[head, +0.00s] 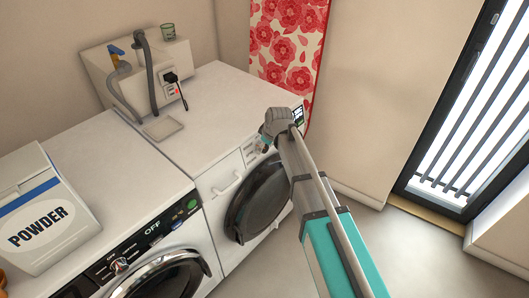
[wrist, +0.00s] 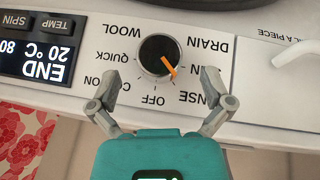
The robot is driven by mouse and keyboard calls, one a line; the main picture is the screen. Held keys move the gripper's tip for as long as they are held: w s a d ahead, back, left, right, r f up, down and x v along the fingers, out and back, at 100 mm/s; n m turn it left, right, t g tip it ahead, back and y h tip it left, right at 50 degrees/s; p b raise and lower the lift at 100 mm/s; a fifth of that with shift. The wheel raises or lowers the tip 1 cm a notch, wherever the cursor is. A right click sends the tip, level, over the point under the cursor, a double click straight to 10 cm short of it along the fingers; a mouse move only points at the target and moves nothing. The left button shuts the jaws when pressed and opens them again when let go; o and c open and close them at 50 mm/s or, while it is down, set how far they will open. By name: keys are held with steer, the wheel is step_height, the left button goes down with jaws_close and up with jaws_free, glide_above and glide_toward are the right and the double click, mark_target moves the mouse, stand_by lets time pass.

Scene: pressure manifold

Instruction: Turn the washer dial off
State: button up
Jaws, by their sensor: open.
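The washer dial (wrist: 158,52) is a round black knob on a white panel, seen upside down in the wrist view. Its orange pointer is turned toward the RINSE label (wrist: 190,97), away from the OFF label (wrist: 152,100). My gripper (wrist: 160,74) is open and empty, its two fingers on either side of the panel area just below the dial in the picture, apart from the knob. In the head view my gripper (head: 264,138) is at the front panel of the right-hand washer (head: 220,110) and hides the dial there.
A lit display (wrist: 40,50) reading END, 20 °C lies left of the dial; a drawer handle (wrist: 300,54) lies right. In the head view, a second machine (head: 120,180) stands left, bearing a powder box (head: 40,215). A floral cloth (head: 290,50) hangs behind. Floor at right is clear.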

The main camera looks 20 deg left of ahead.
steer(key=shift+b+x, duration=1.05)
steer(key=shift+x, duration=0.45)
steer(key=c, duration=1.1)
steer(key=shift+d, duration=0.2)
steer(key=shift+c, duration=0.2)
steer(key=shift+a, duration=0.1)
